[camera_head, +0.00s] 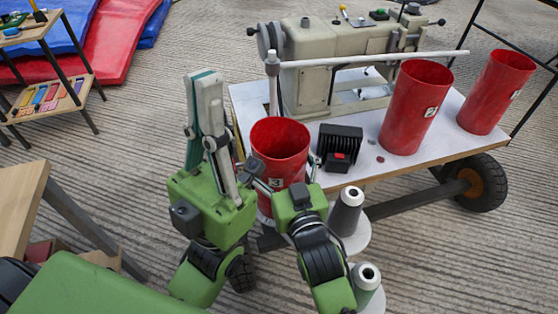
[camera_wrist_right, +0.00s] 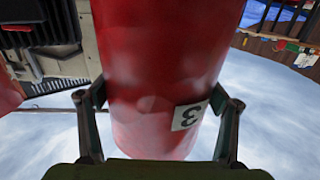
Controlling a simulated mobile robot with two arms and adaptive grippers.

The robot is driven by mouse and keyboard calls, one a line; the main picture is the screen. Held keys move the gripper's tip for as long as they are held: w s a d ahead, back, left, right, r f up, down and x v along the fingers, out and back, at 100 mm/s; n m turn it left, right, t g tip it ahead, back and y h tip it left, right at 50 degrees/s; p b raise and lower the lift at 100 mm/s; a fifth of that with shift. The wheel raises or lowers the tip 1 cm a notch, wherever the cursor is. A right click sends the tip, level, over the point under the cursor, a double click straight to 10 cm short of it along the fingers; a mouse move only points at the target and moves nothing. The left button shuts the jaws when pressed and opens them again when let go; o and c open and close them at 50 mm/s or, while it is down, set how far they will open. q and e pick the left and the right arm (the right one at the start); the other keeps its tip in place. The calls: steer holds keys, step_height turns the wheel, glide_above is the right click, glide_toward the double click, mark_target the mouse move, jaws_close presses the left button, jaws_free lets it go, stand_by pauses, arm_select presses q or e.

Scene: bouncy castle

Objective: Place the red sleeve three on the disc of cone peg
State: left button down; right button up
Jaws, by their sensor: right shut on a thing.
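The red sleeve three (camera_head: 279,140) is an open red cylinder with a white label; the "3" reads clearly in the right wrist view (camera_wrist_right: 160,90). My right gripper (camera_head: 290,185) is shut around it, with a finger on either side in the wrist view (camera_wrist_right: 160,110). The sleeve is about upright at the cart's front left, its lower part overlapping the cart edge. Two grey cone pegs, one nearer the cart (camera_head: 346,212) and one lower (camera_head: 364,282), stand on pale discs right of my right arm. My left gripper (camera_head: 206,95) points up, left of the sleeve; its finger gap is unclear.
Two other red sleeves, one in the middle (camera_head: 414,110) and one at right (camera_head: 495,90), stand on the white cart top (camera_head: 365,172). A sewing machine (camera_head: 325,65) is behind. A black box-like item (camera_head: 340,147) sits beside sleeve three. A wooden table (camera_head: 22,195) is at left.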

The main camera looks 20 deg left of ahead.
steer(key=shift+r, duration=0.1)
steer(key=o, duration=1.5)
steer(key=p+v, duration=0.3)
steer(key=v, duration=0.7)
steer(key=shift+s+d+p, duration=0.3)
steer(key=shift+p, duration=0.1)
steer(key=shift+s+d, duration=0.35)
steer(key=shift+s, duration=0.15)
